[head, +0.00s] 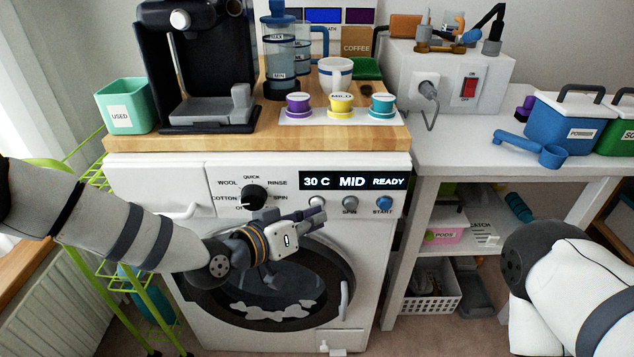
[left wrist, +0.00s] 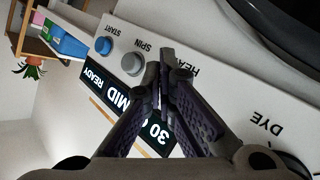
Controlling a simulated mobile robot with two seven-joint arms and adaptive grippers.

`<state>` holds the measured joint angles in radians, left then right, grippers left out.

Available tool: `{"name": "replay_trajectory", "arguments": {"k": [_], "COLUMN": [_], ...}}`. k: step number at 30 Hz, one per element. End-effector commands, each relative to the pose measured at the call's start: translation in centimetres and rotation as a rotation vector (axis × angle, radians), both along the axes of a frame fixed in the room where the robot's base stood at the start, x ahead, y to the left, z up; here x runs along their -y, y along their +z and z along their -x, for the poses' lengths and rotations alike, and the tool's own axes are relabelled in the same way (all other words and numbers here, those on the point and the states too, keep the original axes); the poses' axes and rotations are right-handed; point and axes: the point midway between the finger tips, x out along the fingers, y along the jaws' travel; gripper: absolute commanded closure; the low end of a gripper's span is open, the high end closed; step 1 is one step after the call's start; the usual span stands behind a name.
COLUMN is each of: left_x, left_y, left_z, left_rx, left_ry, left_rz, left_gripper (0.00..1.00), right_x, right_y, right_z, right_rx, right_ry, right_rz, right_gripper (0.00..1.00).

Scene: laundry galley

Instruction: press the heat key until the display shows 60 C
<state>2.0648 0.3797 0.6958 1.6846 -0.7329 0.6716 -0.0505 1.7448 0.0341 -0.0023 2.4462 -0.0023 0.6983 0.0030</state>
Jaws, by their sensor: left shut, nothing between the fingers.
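The washer's display (head: 352,181) is lit and reads 30 C, MID, READY. It also shows upside down in the left wrist view (left wrist: 128,112). My left gripper (head: 318,211) is shut and empty, with its fingertips just below the display's left end. In the left wrist view the closed fingertips (left wrist: 164,72) are in front of the panel beside the partly covered HEAT label (left wrist: 182,73). The heat key is mostly hidden behind them; I cannot tell whether they touch it. The grey spin key (head: 350,202) and blue start key (head: 384,202) are to its right. My right gripper is out of view.
The program dial (head: 254,196) stands out from the panel left of the keys. The round washer door (head: 270,290) is below my left gripper. A wooden top (head: 230,145) holds a coffee machine and cups. A white side table (head: 460,150) is at right.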

Motion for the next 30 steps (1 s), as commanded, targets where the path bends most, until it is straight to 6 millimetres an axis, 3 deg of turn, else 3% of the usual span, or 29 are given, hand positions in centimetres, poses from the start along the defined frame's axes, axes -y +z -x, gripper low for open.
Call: {"name": "replay_trajectory", "arguments": {"k": [23, 30], "left_x": [0.0, 0.0], "left_y": [0.0, 0.7], "left_z": [0.6, 3.3], "left_rx": [0.000, 0.006], "left_ry": [-0.001, -0.003], "left_rz": [-0.001, 0.000], "left_gripper": [1.00, 1.00], "right_x": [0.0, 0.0], "right_y": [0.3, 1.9], "right_z": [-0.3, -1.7], "right_rx": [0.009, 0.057], "right_ry": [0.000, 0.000], "right_rz": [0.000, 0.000], "right_gripper": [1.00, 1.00]}}
